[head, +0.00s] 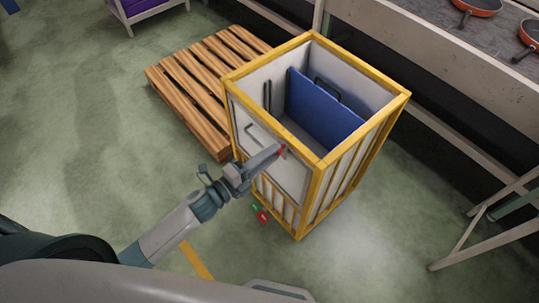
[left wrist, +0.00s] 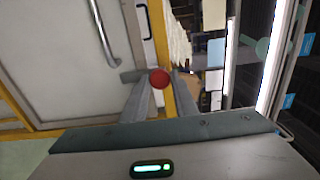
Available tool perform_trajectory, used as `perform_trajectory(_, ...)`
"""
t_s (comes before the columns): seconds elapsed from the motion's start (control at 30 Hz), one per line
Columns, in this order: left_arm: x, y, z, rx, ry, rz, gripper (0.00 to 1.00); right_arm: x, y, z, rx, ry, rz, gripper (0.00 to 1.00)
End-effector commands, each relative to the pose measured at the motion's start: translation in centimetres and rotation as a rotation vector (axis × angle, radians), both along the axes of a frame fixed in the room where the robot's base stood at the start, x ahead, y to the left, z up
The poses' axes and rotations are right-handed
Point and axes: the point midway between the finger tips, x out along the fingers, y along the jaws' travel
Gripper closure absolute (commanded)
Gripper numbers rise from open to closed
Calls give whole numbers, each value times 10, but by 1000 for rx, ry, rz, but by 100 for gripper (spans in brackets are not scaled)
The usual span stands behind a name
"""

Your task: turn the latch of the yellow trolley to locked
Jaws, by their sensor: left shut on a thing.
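The yellow trolley (head: 316,171) is a tall open-topped box with a yellow frame and pale panels. It stands upright in the middle of the head view, and its yellow post shows in the left wrist view (left wrist: 160,35). The latch has a red knob (left wrist: 159,78), with a short grey piece beside it, at the trolley's front door near the top. My left gripper (head: 279,151) reaches the door from the left and is shut on the latch, the red knob between its fingertips. The fingers hide much of the latch in the head view. My right gripper is out of view.
A blue panel (head: 321,111) stands inside the trolley. A grey bar handle (left wrist: 104,36) is on the door. A wooden pallet (head: 191,87) lies behind left. A conveyor (head: 428,28) with orange pans runs behind right. A small red and green thing (head: 262,214) is by the trolley's foot.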

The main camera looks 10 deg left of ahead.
Motion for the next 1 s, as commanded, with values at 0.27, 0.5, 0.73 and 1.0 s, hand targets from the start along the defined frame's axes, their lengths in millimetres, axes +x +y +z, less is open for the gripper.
perform_trajectory(0.27, -1, 0, -1, 5, -2, -1, 100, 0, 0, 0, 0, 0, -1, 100)
perform_trajectory(0.5, 0, 0, -1, 4, -2, 0, 55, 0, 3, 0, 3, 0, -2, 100)
perform_trajectory(0.73, 0, 0, 0, 4, -2, 0, 55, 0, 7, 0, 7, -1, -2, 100)
perform_trajectory(1.0, -5, 4, -2, 4, 0, 0, 55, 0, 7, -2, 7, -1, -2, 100)
